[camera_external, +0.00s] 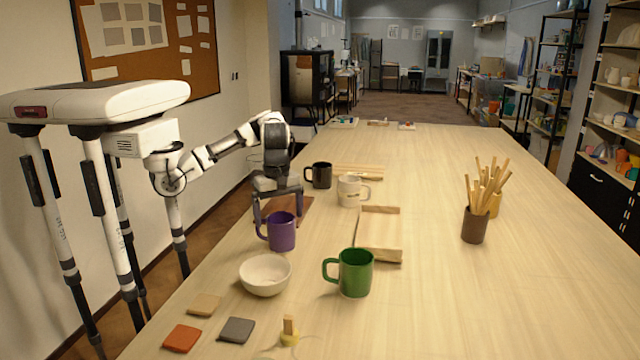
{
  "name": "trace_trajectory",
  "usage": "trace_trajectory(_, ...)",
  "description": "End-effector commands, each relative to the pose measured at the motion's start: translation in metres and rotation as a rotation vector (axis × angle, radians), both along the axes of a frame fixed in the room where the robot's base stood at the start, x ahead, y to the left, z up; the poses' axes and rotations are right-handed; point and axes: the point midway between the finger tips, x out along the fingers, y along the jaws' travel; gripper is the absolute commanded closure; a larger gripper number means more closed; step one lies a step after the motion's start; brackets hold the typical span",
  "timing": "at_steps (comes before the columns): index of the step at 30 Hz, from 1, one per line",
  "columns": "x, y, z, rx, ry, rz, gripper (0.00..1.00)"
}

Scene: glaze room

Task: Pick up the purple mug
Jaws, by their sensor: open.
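The purple mug (282,232) stands upright on the long wooden table, near its left edge, with its handle pointing left. My gripper (278,212) is open and points down from above, just behind and over the purple mug as seen from this camera. One finger shows at the mug's left and the other near its right rim. I cannot tell whether either finger touches the mug or how far behind it they are. The mug hides part of the space between the fingers.
A cream bowl (265,276) and green mug (355,273) stand in front. A black mug (319,175) and cream mug (349,190) stand behind. A wooden board (379,232) lies to the right, and a stick holder (475,226) stands farther right. The table's right side is mostly clear.

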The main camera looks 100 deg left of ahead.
Motion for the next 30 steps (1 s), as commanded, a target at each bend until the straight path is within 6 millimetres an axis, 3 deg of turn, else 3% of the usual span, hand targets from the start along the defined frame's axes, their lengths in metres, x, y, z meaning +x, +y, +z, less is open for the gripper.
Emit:
trace_trajectory(10, -0.002, 0.009, -0.044, -0.001, 0.003, -0.001, 0.04)
trace_trajectory(19, -0.001, 0.009, -0.05, -0.001, 0.001, 0.0, 0.04)
trace_trajectory(30, -0.001, 0.009, -0.05, -0.001, 0.001, 0.0, 0.53)
